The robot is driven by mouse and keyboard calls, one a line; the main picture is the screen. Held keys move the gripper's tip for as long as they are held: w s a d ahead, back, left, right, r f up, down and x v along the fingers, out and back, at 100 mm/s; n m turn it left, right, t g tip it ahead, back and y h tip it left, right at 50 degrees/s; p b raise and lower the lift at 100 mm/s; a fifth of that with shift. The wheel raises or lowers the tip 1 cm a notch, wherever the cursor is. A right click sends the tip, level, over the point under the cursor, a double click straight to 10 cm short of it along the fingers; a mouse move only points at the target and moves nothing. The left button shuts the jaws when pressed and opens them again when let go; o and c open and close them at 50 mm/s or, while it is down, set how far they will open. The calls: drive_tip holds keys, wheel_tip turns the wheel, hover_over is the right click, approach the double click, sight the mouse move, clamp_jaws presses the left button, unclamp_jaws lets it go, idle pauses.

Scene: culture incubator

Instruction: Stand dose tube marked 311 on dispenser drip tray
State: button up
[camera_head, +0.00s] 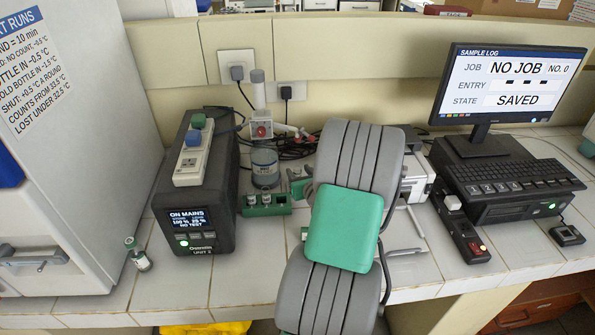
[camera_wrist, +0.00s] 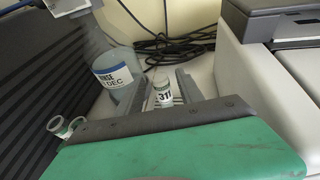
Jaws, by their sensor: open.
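The dose tube marked 311 (camera_wrist: 162,95) shows in the wrist view, with a white label and a pale green top. It stands about upright between the two grey fingers of my gripper (camera_wrist: 161,79). The fingers are open, one on each side of it. Its base is hidden, so I cannot tell what it stands on. In the head view my arm hides the tube and most of the gripper. The dispenser bottle (camera_head: 265,166) stands left of the arm, and its label shows in the wrist view (camera_wrist: 113,72). I cannot make out the drip tray.
A green rack (camera_head: 270,209) with small vials sits in front of the bottle. A dark power unit (camera_head: 200,190) stands to its left. A small vial (camera_head: 140,260) is on the bench at left. Cables (camera_wrist: 175,45) lie behind. A white machine (camera_head: 415,180) is close on the right.

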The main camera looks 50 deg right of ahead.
drive_tip(key=v, duration=0.9)
drive_tip(key=shift+s+a+b, duration=0.2)
drive_tip(key=shift+s+b, duration=0.1)
drive_tip(key=shift+s, duration=0.05)
idle(0.6)
